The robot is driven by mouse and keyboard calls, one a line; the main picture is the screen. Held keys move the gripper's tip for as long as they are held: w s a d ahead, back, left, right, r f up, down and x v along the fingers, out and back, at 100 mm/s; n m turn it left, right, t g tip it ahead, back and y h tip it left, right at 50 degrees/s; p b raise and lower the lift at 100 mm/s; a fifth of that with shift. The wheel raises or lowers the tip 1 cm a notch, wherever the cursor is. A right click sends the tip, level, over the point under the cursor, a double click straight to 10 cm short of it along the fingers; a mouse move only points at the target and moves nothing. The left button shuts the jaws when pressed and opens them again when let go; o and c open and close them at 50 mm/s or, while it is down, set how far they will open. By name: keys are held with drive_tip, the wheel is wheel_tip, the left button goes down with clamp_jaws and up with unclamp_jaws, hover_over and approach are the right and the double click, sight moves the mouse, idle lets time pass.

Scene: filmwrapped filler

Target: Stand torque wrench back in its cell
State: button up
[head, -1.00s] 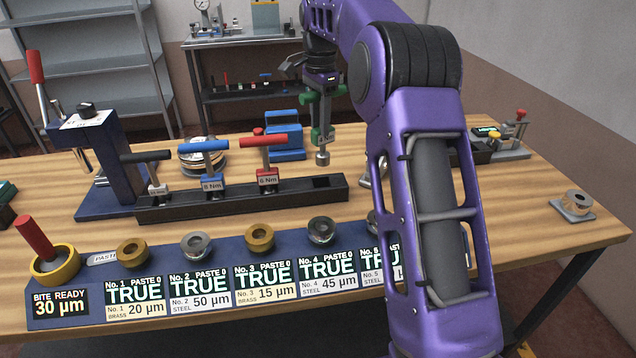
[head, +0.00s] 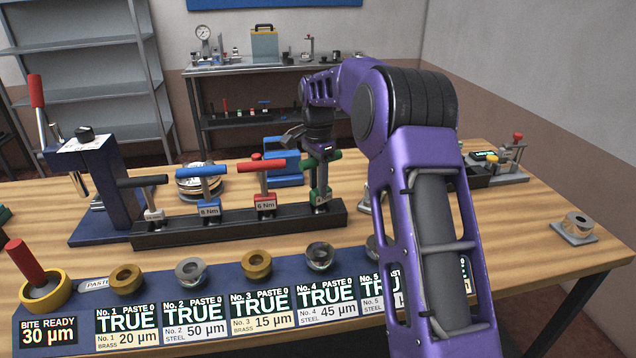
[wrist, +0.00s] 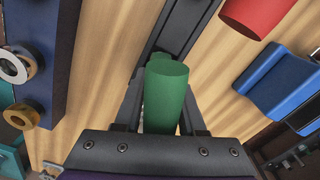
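The green-handled torque wrench (head: 322,178) stands about upright at the right end of the black rack (head: 245,231), with its lower end down in the end cell. My gripper (head: 321,158) is at its green handle, at the top. In the wrist view the green handle (wrist: 167,88) fills the space between my two fingers (wrist: 163,115), which appear shut on it. The handle hides the wrench's shaft and most of the cell there, so I cannot tell whether it is fully seated.
Red (head: 262,165), blue (head: 203,170) and black (head: 143,181) handled wrenches stand in the rack to the left. A blue press (head: 100,190) stands at its left end. A blue block (head: 283,150) lies behind. Ring gauges line the blue front panel (head: 218,281).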

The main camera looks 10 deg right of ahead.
drive_tip(key=o, duration=0.4)
wheel_tip(320, 180, up, 12)
drive_tip(key=shift+r+p, duration=0.1)
drive_tip(key=shift+p, duration=0.6)
